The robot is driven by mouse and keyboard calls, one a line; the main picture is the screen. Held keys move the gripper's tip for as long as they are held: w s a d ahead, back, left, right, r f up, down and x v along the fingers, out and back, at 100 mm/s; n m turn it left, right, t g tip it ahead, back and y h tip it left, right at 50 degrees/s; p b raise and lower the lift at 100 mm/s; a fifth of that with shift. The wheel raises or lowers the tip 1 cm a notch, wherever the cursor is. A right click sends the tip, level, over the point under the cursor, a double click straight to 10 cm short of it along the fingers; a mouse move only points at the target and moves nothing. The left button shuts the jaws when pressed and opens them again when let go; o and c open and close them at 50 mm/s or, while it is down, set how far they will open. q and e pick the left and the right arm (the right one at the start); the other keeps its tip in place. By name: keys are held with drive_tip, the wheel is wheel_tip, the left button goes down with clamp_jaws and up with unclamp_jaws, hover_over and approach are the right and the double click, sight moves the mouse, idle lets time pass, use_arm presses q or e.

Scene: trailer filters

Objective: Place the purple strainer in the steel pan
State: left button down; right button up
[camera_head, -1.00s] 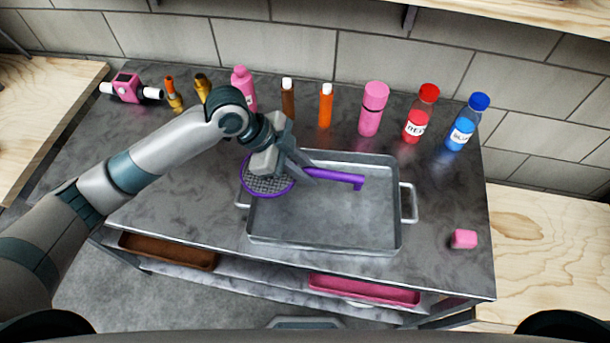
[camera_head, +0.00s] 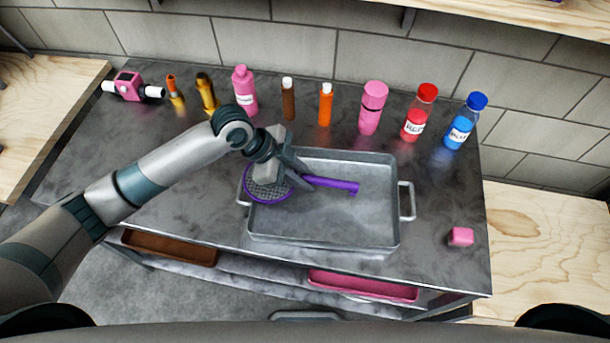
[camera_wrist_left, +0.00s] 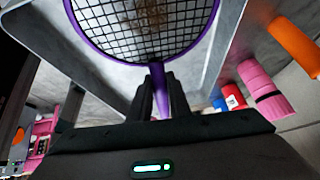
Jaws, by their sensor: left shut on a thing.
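The purple strainer (camera_head: 262,199) has a round mesh bowl and a purple handle. Its bowl is over the left end of the steel pan (camera_head: 345,237), and its handle points right across the pan. My left gripper (camera_head: 303,174) is shut on the handle near the bowl. The left wrist view shows the strainer's rim and mesh (camera_wrist_left: 150,57), with the handle between the fingers (camera_wrist_left: 160,95). I cannot tell whether the bowl touches the pan floor or rim. The left gripper's fingertips are partly hidden. My right gripper is not in view.
Several bottles stand along the back, including a pink bottle (camera_head: 372,108), a red one (camera_head: 419,112) and a blue one (camera_head: 466,122). A pink block (camera_head: 461,237) lies right of the pan. A brown tray (camera_head: 170,248) and a pink tray (camera_head: 362,286) sit on the shelf below.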

use_arm(q)
drive_tip(key=shift+f, duration=0.35)
drive_tip(key=c, duration=1.7)
unclamp_jaws()
drive_tip(key=shift+o, duration=0.2)
drive_tip(key=shift+r, duration=0.1)
